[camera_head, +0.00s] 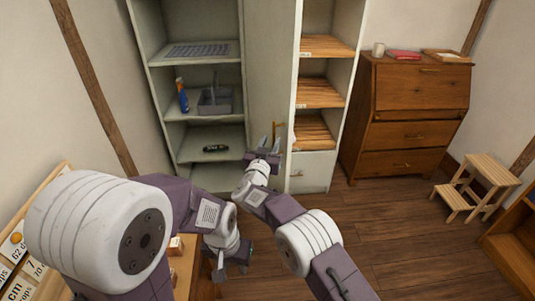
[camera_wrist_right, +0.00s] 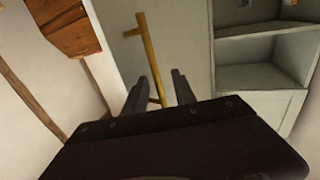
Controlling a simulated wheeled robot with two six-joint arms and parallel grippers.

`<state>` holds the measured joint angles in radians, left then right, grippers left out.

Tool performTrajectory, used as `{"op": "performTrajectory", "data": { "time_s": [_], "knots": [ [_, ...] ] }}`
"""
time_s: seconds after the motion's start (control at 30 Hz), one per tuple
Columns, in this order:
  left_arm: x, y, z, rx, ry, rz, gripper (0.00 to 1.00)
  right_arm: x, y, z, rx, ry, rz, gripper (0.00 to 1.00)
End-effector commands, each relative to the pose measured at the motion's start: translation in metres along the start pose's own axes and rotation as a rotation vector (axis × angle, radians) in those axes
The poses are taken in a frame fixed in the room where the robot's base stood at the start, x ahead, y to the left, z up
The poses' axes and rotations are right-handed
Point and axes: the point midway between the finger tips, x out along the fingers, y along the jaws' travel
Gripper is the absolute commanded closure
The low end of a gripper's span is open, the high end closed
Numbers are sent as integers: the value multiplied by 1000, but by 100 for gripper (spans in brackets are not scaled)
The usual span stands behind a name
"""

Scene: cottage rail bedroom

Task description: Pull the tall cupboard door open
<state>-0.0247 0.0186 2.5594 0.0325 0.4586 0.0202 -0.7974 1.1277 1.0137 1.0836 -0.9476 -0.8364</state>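The tall cupboard door (camera_head: 268,65) is a pale grey-green panel between two open shelf bays. It looks shut, though its edges are hard to make out. Its upright brass bar handle (camera_head: 279,130) is near the door's right side, and it also shows in the right wrist view (camera_wrist_right: 147,50). My right gripper (camera_head: 270,142) is at the handle with its fingers apart. In the right wrist view the handle's end shows between the open fingertips (camera_wrist_right: 157,85); contact is not visible. My left gripper (camera_head: 238,262) hangs low, far from the door; its fingers are unclear.
The left bay holds a spray bottle (camera_head: 183,96) and a grey caddy (camera_head: 214,101). The right bay has wooden shelves (camera_head: 318,93) above a small drawer (camera_head: 312,170). A wooden bureau (camera_head: 415,115) and step stool (camera_head: 474,185) stand at right. Floor (camera_head: 390,230) before them is clear.

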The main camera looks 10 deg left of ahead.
Motion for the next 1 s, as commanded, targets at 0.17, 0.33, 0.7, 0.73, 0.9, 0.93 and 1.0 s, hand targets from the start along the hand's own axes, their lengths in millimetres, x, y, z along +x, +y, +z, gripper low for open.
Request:
{"op": "performTrajectory", "data": {
  "time_s": [0.17, 0.33, 0.7, 0.73, 0.9, 0.93, 1.0],
  "knots": [
    [49, -1, 6, 0, -2, 0, 64, -13, 0, 14, 1, 0, -1, 68],
    [80, -2, 9, 0, -1, 0, 64, -28, -1, 13, 1, 0, -2, 68],
    [99, -2, 11, 0, -1, 0, 64, -44, 0, 4, -2, -1, -1, 68],
    [99, -2, 11, 0, -1, 0, 64, -44, 0, 3, -2, -1, -1, 68],
    [98, -2, 11, 0, -1, 0, 64, -44, 0, 3, -2, -2, -1, 68],
    [97, -2, 10, 0, -1, 0, 64, -43, 1, 2, -2, -3, -3, 68],
    [92, -2, 10, 0, -1, 0, 64, -37, 9, -3, -6, -15, -23, 68]
  ]
}}
